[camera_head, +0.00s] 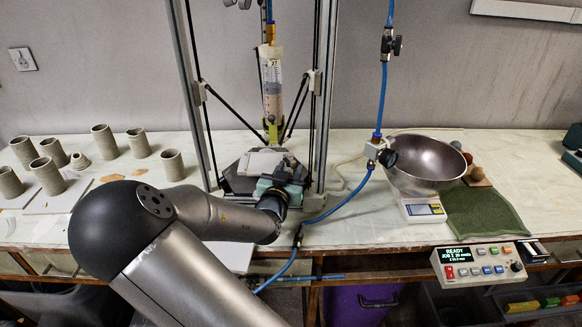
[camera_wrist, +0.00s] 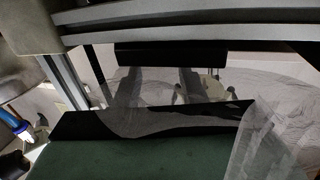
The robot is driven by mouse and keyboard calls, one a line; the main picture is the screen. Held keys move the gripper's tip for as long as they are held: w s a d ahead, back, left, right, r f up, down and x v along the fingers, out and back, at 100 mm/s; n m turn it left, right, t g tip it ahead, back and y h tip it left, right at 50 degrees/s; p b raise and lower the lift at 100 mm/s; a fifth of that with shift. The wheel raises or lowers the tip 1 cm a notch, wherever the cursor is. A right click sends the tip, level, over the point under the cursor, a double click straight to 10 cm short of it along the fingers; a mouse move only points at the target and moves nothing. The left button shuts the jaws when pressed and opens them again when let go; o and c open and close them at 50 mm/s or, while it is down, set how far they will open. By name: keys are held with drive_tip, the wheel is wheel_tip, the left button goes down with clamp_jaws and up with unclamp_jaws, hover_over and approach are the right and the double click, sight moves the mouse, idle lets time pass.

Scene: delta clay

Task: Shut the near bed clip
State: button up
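The printer's dark bed (camera_head: 235,182) stands between the frame uprights in the head view, with a pale plate (camera_head: 258,160) on top. My gripper (camera_head: 284,174) is at the right front part of the bed, low and close to it. My wrist covers the bed's near edge, and I cannot make out the near bed clip or whether it is open or shut. The wrist view is very close and partly dark, with a green surface (camera_wrist: 130,158) along the bottom and a dark bar (camera_wrist: 170,54) above. I cannot tell my finger gap or any contact.
The printer's uprights (camera_head: 192,90) and a clay syringe (camera_head: 271,85) stand around and above the bed. A blue hose (camera_head: 340,208) runs close to my wrist's right. Several clay cups (camera_head: 103,141) stand left; a metal bowl (camera_head: 425,163) sits on a scale (camera_head: 422,209) at right.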

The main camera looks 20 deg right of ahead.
drive_tip(key=shift+x, duration=0.9)
clamp_jaws()
drive_tip(key=shift+f, duration=0.1)
drive_tip(key=shift+s+d+f+n+t+y+b, duration=0.15)
drive_tip(key=shift+d+n+t+y+b, duration=0.2)
drive_tip(key=shift+n+t+y+b, duration=0.55)
drive_tip(key=shift+d+y+b, duration=0.2)
drive_tip(key=shift+y+b, duration=0.3)
drive_tip(key=shift+b, duration=0.45)
drive_tip(key=shift+n+t+y, duration=0.4)
drive_tip(key=shift+n+y, duration=0.2)
drive_tip(key=shift+r, duration=0.25)
